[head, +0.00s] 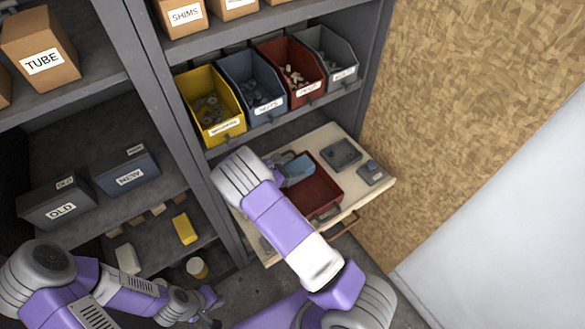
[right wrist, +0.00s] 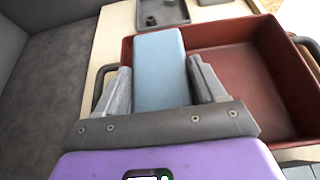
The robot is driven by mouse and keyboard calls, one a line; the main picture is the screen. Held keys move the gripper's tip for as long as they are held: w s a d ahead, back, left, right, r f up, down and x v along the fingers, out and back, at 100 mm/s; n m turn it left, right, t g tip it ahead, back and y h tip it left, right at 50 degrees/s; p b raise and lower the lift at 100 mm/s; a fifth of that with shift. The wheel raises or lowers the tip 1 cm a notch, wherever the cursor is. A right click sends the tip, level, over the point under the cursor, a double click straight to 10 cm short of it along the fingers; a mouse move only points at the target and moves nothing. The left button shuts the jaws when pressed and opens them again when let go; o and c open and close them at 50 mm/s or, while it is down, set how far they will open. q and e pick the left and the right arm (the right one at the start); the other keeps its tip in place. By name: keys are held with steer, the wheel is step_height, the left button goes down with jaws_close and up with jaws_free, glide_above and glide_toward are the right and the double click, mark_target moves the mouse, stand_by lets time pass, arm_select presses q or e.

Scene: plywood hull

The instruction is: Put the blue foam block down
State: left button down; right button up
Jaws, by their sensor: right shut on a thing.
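The blue foam block (right wrist: 160,62) is between the fingers of my right gripper (right wrist: 162,88) in the right wrist view. The block also shows in the head view (head: 299,168), partly hidden by my right arm. It overlaps the left side of a dark red tray (right wrist: 232,75); I cannot tell whether it touches the tray. The tray (head: 325,187) rests on a pale wooden pull-out board (head: 346,141). My left gripper (head: 212,303) is low in the head view, away from the block; its finger opening is unclear.
A grey tray (head: 342,153) and a small grey piece (head: 371,171) lie on the board's far right. Yellow (head: 212,103), blue, red and grey bins fill the shelf above. A yellow block (head: 185,229) lies on the lower left shelf. A chipboard wall (head: 480,90) borders the right.

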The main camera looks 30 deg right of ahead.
steer(key=o, duration=1)
steer(key=shift+r, duration=0.1)
steer(key=shift+r+p, duration=0.7)
steer(key=shift+r, duration=0.1)
steer(key=v, duration=1.1)
steer(key=shift+s+a+p, duration=0.15)
steer(key=shift+a+p, duration=0.2)
steer(key=shift+a, duration=0.1)
steer(key=shift+f, duration=0.1)
